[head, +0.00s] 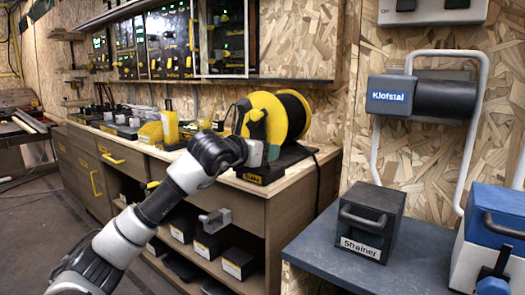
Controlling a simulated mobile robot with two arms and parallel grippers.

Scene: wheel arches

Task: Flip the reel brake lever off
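The yellow and black reel (284,118) stands on a dark base at the right end of the wooden workbench. A yellow label reading "Brake" (252,178) is on the front of the base. My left arm reaches up from the lower left, and my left gripper (257,153) is right in front of the reel, just above the label. The brake lever cannot be made out clearly; the gripper and wrist cover that area. The fingers are too small and hidden to tell open from shut. My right gripper is not in view.
The workbench (318,162) has yellow containers (169,127) and small dark items to the left of the reel. Black bins sit on shelves below. At right, a blue bench (325,245) holds a dark "Strainer" box (370,218) and a blue and white box (497,225).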

